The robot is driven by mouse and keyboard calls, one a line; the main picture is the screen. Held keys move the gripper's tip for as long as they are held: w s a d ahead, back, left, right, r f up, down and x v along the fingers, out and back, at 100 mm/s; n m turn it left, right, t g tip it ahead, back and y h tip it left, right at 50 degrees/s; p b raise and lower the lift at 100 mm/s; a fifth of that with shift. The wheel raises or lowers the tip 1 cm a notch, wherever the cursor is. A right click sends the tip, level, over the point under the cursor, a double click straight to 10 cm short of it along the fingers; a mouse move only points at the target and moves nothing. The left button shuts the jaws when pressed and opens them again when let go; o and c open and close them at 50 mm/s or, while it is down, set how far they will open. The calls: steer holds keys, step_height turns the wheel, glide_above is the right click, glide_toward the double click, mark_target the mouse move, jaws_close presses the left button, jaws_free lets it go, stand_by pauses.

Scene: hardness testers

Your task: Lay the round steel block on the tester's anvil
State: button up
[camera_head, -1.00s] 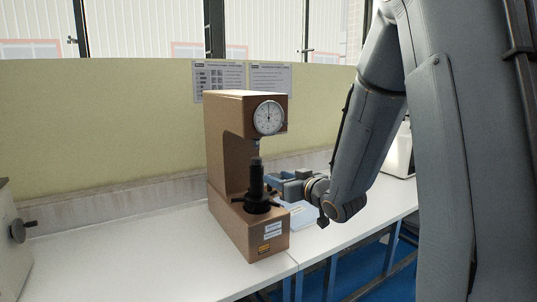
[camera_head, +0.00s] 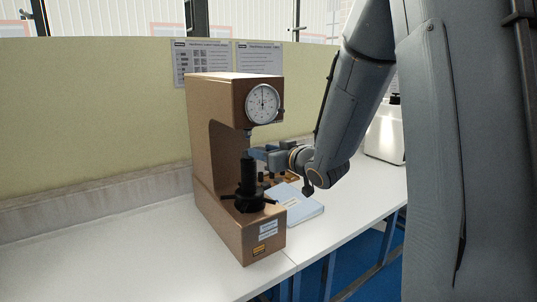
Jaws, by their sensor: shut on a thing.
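The brown hardness tester (camera_head: 220,155) stands on the white bench, with a round dial (camera_head: 263,104) on its head. Its dark anvil column (camera_head: 249,178) rises from the base under the head. My gripper (camera_head: 259,153) reaches in from the right, its front end at about the height of the anvil top and beside or behind it. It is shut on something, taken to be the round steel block. The block itself cannot be made out, and the fingertips are partly hidden near the column.
A pale blue book (camera_head: 303,207) lies on the bench right of the tester. A wooden holder (camera_head: 290,177) with dark pieces is behind it. A white machine (camera_head: 384,135) stands farther right. The bench (camera_head: 120,250) left of the tester is clear.

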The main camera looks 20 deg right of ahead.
steer(key=shift+b+x, duration=0.3)
steer(key=shift+x, duration=0.6)
steer(key=shift+r+b+x, duration=0.15)
steer(key=shift+b+x, duration=0.1)
steer(key=shift+x, duration=1.25)
steer(key=shift+r+b+x, duration=0.1)
steer(key=shift+b+x, duration=0.15)
steer(key=shift+x, duration=1.25)
steer(key=shift+s, duration=0.1)
steer(key=shift+f, duration=0.2)
steer(key=o, duration=1.4)
steer(key=shift+c, duration=1)
steer(key=shift+d, duration=0.1)
